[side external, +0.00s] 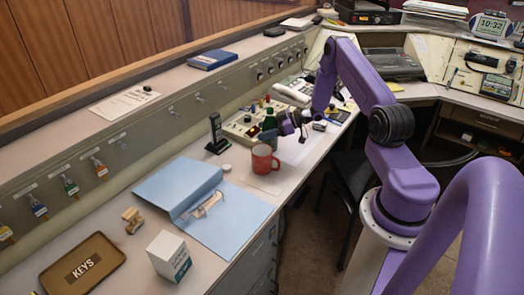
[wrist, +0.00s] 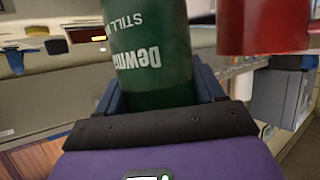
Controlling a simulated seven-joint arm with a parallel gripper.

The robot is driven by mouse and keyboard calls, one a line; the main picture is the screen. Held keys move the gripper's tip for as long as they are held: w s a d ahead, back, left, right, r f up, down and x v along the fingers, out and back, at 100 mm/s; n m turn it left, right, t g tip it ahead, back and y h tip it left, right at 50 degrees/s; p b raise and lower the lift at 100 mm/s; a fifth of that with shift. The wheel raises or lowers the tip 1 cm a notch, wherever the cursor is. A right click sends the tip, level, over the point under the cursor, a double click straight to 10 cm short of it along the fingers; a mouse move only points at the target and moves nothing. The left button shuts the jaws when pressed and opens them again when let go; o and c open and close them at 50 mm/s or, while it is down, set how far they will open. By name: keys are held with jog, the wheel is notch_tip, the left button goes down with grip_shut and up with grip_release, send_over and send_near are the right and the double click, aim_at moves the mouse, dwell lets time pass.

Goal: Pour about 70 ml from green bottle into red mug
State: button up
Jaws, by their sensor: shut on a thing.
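The green bottle (wrist: 155,50) fills the middle of the wrist view, with white lettering that appears upside down. My gripper (wrist: 165,100) is shut on it, with a blue finger on each side. In the side view the dark green bottle (side external: 270,120) is upright or nearly so behind the red mug, partly hidden by my gripper (side external: 278,131). The red mug (side external: 262,160) stands upright on the desk, just in front of the bottle, with its handle to the right. It also shows at the upper right of the wrist view (wrist: 262,25). The mug's inside cannot be made out.
A blue folder (side external: 245,218) lies open in front of the mug, with a small white cap-like disc (side external: 227,168) beside it. A dark stand (side external: 216,135) and a control panel (side external: 240,128) are close behind. A white box (side external: 169,256) and keys tray (side external: 85,268) sit nearer the camera.

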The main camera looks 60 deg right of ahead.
jog(key=shift+a+n+h, duration=0.25)
jog(key=shift+n+h, duration=0.65)
jog(key=shift+n, duration=0.1)
jog(key=shift+s+a+r+n+t+h, duration=0.1)
jog(key=shift+a+r+n+t+h, duration=0.1)
jog(key=shift+r+n+h, duration=0.35)
jog(key=shift+s+a+r+n+t+h, duration=0.1)
jog(key=shift+a+r+n+t+h, duration=0.1)
jog(key=shift+r+n+h, duration=0.35)
jog(key=shift+d+f+n+h, duration=0.25)
jog(key=shift+n+h, duration=0.15)
jog(key=shift+n, duration=0.1)
jog(key=shift+w+d+f+n+t+h, duration=0.1)
jog(key=shift+d+f+n+t+h, duration=0.15)
jog(key=shift+f, duration=0.35)
jog(key=shift+w+d+f+n+t+h, duration=0.15)
jog(key=shift+f+n, duration=0.2)
jog(key=shift+f, duration=0.25)
jog(key=shift+d+f+n+h, duration=0.2)
jog(key=shift+f+n+h, duration=0.1)
jog(key=shift+f+n, duration=0.15)
jog(key=shift+w+d+f+n+t+h, duration=0.1)
jog(key=shift+d+n+t+h, duration=0.1)
jog(key=shift+n+t+h, duration=0.4)
jog(key=shift+a+r+n+h, duration=0.3)
jog(key=shift+a+r+n, duration=0.05)
jog(key=shift+r+n, duration=0.35)
jog(key=shift+r+t, duration=0.2)
jog(key=shift+t, duration=0.1)
